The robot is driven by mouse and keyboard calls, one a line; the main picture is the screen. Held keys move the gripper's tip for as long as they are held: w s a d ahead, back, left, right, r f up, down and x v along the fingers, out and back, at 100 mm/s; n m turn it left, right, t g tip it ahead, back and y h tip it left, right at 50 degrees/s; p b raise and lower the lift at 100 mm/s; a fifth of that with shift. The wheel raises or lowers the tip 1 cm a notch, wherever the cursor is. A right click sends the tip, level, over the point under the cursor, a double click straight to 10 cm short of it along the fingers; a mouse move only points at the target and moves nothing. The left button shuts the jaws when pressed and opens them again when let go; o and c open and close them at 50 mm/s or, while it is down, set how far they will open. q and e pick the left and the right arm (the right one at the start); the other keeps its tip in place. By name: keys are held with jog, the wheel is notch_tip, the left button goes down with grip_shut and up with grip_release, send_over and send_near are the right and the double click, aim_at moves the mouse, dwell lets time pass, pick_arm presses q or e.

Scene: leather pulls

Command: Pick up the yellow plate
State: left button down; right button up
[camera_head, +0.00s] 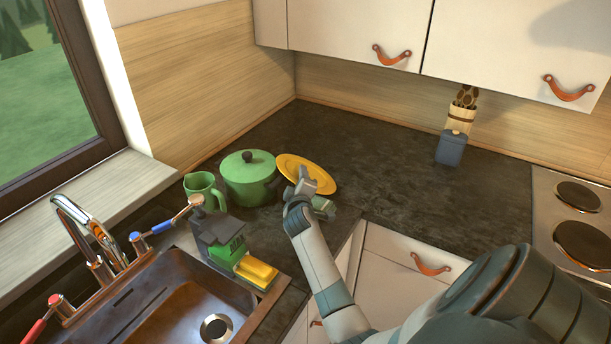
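The yellow plate (292,165) is on the dark corner worktop, just right of the green pot, and looks slightly tilted. Whether it rests flat or touches the pot I cannot tell. My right gripper (318,192) is at the plate's near edge and overlaps it in the picture, hiding part of the rim. Its fingers are small and partly hidden, so I cannot tell whether they are apart or closed on the rim. My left gripper is not in view.
A green lidded pot (249,177) and a green jug (203,188) stand left of the plate. In front are a sponge holder (228,250), a yellow sponge (257,271) and the sink (175,305). A blue canister (451,148) stands behind. Worktop right of the plate is clear.

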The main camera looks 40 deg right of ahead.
grip_shut()
jog(key=shift+r, duration=0.2)
jog(key=shift+r, duration=0.6)
notch_tip(320, 180, up, 2)
jog(key=shift+r+b, duration=0.25)
jog(key=shift+b, duration=0.35)
jog(key=s+d+r+b, duration=0.2)
jog(key=s+d+r, duration=0.4)
jog(key=s, duration=0.4)
jog(key=shift+r, duration=0.5)
jog(key=shift+a, duration=0.1)
